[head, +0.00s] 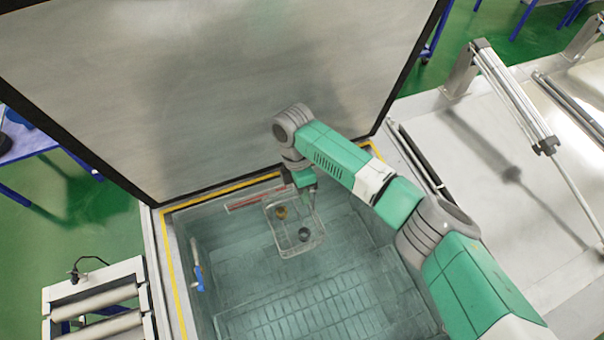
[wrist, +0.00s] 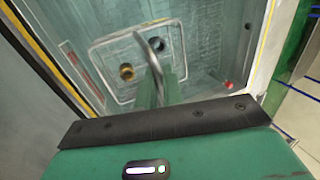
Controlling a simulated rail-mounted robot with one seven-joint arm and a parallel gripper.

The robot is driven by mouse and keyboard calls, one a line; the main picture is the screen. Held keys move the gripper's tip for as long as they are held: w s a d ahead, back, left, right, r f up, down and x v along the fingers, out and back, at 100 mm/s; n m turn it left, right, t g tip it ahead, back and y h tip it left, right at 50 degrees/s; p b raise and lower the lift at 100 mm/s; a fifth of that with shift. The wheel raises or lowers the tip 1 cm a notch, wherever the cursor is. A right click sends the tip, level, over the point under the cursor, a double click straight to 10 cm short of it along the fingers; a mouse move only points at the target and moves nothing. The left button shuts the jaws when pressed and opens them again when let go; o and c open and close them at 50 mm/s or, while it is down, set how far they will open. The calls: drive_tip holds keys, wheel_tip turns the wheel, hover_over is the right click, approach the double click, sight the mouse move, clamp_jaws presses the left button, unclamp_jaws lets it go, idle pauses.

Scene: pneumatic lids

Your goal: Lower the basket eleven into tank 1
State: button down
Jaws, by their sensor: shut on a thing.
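The basket (head: 283,247) is a small wire-framed, see-through tray in the far part of tank 1, below my arm. It holds a brass-coloured part (head: 281,213) and a dark grey ring-like part (head: 304,234). My gripper (head: 308,190) is at the basket's far side. In the wrist view, the gripper fingers (wrist: 158,88) are shut on the curved metal handle (wrist: 150,50) of the basket (wrist: 97,60). The tank (head: 178,240) is open, with bluish liquid and a grid at the bottom. I cannot tell how deep the basket hangs.
The raised lid (head: 220,90) stands at the tank's far side, close behind my arm. A closed metal cover with a pneumatic cylinder (head: 515,95) lies to the right. A roller stand (head: 95,310) is at the left. A blue fitting (head: 197,278) is on the left tank wall.

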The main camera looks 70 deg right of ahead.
wheel_tip(320, 180, down, 43)
drive_tip(key=b, duration=3.6)
drive_tip(key=shift+f+b, duration=0.5)
drive_tip(key=shift+f, duration=0.2)
idle(0.4)
drive_tip(key=c, duration=1.5)
unclamp_jaws()
drive_tip(key=shift+o, duration=0.2)
drive_tip(key=a+p+v, duration=0.1)
drive_tip(key=p+v, duration=0.3)
drive_tip(key=v, duration=0.2)
drive_tip(key=s+a+p+v, duration=0.1)
drive_tip(key=p+v, duration=0.4)
drive_tip(key=v, duration=0.1)
drive_tip(key=s+r+p+v, duration=0.1)
drive_tip(key=p+v, duration=0.3)
drive_tip(key=v, duration=0.3)
drive_tip(key=shift+s+a+r+p, duration=0.1)
drive_tip(key=shift+a+r+p, duration=0.1)
drive_tip(key=shift+a+p, duration=0.2)
